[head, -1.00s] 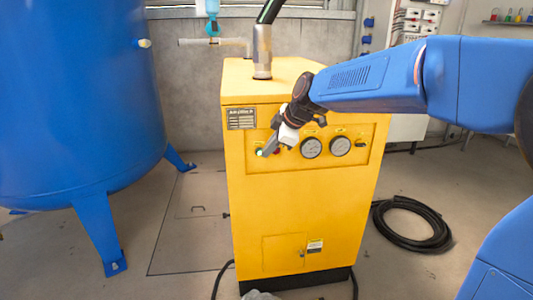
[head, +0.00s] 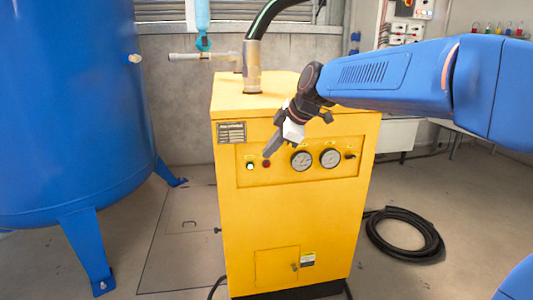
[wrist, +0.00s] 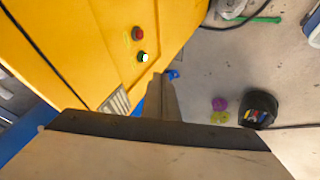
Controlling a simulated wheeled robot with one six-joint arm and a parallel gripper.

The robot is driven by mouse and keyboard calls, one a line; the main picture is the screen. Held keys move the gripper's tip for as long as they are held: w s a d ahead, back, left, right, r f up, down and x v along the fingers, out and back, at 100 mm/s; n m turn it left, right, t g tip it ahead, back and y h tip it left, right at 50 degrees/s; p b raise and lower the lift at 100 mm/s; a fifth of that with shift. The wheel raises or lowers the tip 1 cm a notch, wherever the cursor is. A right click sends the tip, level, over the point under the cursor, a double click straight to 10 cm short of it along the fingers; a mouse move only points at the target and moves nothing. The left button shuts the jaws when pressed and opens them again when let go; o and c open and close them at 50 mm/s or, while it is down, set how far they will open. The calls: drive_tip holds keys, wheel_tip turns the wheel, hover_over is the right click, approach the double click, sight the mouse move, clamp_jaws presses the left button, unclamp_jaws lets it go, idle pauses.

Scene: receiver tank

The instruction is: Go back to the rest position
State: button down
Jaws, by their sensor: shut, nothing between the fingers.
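My gripper (head: 269,152) is shut and empty in front of the yellow machine's panel in the head view. Its tip appears just right of the lit green button (head: 250,166) and near the red button (head: 266,163); I cannot tell the gap to the panel. My blue arm reaches in from the right. In the wrist view, the shut fingers (wrist: 162,90) point away over the floor. The green button (wrist: 142,56) and red button (wrist: 137,33) show on the yellow panel above and left of them.
The yellow machine (head: 290,225) stands in the middle, with a hose rising from its top. A blue tank (head: 70,110) is at left. A coiled black hose (head: 404,235) lies on the floor at right. The wrist view shows a black container (wrist: 258,108) on the floor.

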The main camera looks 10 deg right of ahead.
drive_tip(key=s+d+f+m+h, duration=0.1)
drive_tip(key=s+d+f+m, duration=0.5)
drive_tip(key=s, duration=0.5)
drive_tip(key=s+d+f+m+h, duration=0.2)
drive_tip(key=s+d+f+m, duration=0.3)
drive_tip(key=s, duration=0.6)
drive_tip(key=s+d+f+m+h, duration=0.2)
drive_tip(key=s+d+f+m, duration=0.4)
drive_tip(key=s, duration=0.5)
drive_tip(key=d, duration=0.2)
drive_tip(key=shift+s+d+f+m+g, duration=0.3)
drive_tip(key=shift+s, duration=0.1)
